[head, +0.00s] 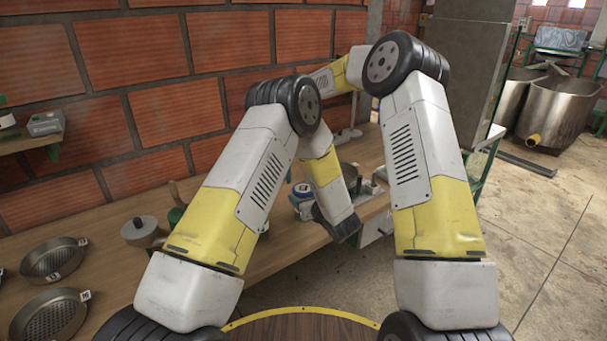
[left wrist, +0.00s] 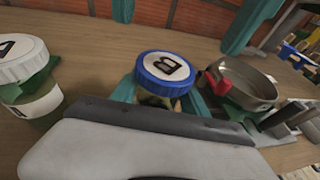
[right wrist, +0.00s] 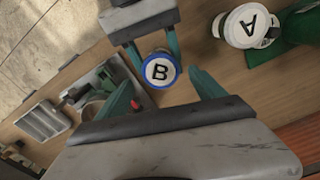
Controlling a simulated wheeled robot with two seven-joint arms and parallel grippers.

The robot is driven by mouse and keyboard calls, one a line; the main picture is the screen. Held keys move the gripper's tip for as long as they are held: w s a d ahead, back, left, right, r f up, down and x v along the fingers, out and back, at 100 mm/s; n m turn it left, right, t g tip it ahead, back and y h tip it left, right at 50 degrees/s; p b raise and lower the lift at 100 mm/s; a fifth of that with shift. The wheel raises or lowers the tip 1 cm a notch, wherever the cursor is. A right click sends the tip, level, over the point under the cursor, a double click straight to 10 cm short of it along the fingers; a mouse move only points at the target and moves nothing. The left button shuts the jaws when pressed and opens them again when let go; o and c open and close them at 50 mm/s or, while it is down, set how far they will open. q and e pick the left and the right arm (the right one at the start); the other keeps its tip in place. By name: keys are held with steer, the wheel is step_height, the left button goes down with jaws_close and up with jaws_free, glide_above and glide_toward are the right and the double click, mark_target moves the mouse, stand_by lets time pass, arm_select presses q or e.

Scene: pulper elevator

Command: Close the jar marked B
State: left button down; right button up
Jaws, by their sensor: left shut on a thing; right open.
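Jar B has a blue-rimmed white lid (left wrist: 165,72) marked B on top of it. The lid also shows in the right wrist view (right wrist: 158,71) and small in the head view (head: 302,190). My left gripper (left wrist: 158,97) is shut around the jar's body, with a teal finger on either side below the lid. The body is mostly hidden, so how tightly the lid sits cannot be told. My right gripper (right wrist: 161,83) is open above the lid, its fingers apart on either side and not visibly touching it. The head view hides it behind my arms.
Jar A (left wrist: 22,62), with a white lid, stands beside jar B. A metal pan (left wrist: 243,83) with a red part at its rim is on the other side. Round sieves (head: 52,260) lie on the wooden bench at left. A brick wall (head: 130,60) backs the bench.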

steer(key=n, duration=0.4)
steer(key=shift+r+n, duration=0.2)
steer(key=shift+n, duration=0.2)
steer(key=n, duration=0.4)
steer(key=shift+a+r+n, duration=0.1)
steer(key=shift+r+n, duration=0.1)
steer(key=shift+n, duration=0.1)
steer(key=n, duration=0.4)
steer(key=shift+r, duration=0.15)
steer(key=n, duration=0.5)
steer(key=shift+r, duration=0.25)
steer(key=n, duration=0.4)
steer(key=shift+w+r, duration=0.1)
steer(key=shift+r, duration=0.1)
steer(key=n, duration=0.4)
steer(key=shift+r+n, duration=0.25)
steer(key=shift+n, duration=0.15)
steer(key=n, duration=0.4)
steer(key=shift+w+r, duration=0.1)
steer(key=shift+r, duration=0.15)
steer(key=n, duration=0.3)
steer(key=shift+r+n, duration=0.2)
steer(key=shift+n, duration=0.2)
